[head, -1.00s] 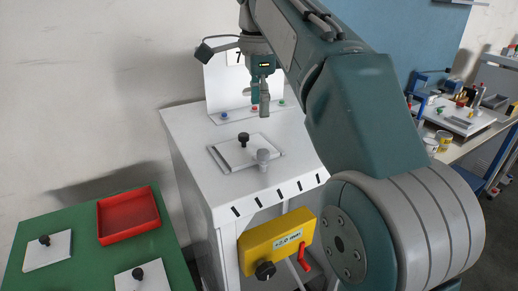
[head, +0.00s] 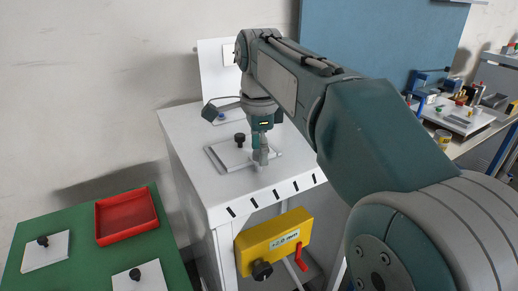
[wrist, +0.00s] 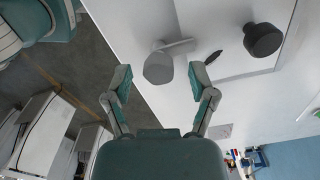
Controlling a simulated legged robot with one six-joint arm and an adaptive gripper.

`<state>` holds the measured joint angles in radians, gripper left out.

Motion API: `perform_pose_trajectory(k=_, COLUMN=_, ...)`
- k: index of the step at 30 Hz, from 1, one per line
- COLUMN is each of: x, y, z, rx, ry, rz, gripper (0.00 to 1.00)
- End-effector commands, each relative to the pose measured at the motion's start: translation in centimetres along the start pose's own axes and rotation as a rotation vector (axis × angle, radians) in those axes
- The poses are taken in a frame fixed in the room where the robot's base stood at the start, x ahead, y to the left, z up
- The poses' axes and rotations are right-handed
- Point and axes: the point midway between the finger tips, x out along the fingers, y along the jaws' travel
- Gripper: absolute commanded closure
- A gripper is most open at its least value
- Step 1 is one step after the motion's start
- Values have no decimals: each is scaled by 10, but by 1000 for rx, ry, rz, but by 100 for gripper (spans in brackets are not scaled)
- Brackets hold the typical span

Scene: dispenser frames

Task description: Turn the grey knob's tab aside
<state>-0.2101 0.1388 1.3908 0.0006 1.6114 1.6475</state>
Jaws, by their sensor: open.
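The grey knob (wrist: 158,68) stands on the white cabinet top (wrist: 140,25) beside a flat plate (wrist: 225,18). In the wrist view its tab (wrist: 182,46) points right and its end overlaps the plate's edge. A black knob (wrist: 263,39) stands on the plate; it also shows in the head view (head: 240,139). My gripper (wrist: 160,82) is open, its fingertips on either side of the grey knob with visible gaps. In the head view my gripper (head: 261,154) is low over the cabinet top and hides most of the grey knob.
A yellow box (head: 274,241) with a black knob and red lever is on the cabinet's front. A green table (head: 80,266) at left holds a red tray (head: 127,216) and two white plates with black knobs. A white upright panel (head: 216,75) stands at the cabinet's back.

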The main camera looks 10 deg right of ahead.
Motion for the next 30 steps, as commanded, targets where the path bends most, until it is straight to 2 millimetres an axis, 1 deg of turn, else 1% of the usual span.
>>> perform_pose_trajectory(k=4, x=0, y=0, z=1, rx=-1, ry=1, rz=0, gripper=27)
perform_pose_trajectory(k=5, x=0, y=0, z=1, rx=-1, ry=1, rz=0, gripper=40)
perform_pose_trajectory(k=6, x=0, y=0, z=1, rx=-1, ry=1, rz=0, gripper=58)
perform_pose_trajectory(k=8, x=0, y=0, z=1, rx=-1, ry=1, rz=0, gripper=85)
perform_pose_trajectory(k=9, x=0, y=0, z=1, rx=-1, ry=1, rz=0, gripper=100)
perform_pose_trajectory(k=20, x=0, y=-1, z=1, rx=-17, ry=0, rz=0, gripper=100)
perform_pose_trajectory(k=26, x=1, y=-1, z=1, rx=-93, ry=0, rz=0, gripper=100)
perform_pose_trajectory(k=30, x=1, y=-1, z=1, rx=-190, ry=0, rz=0, gripper=100)
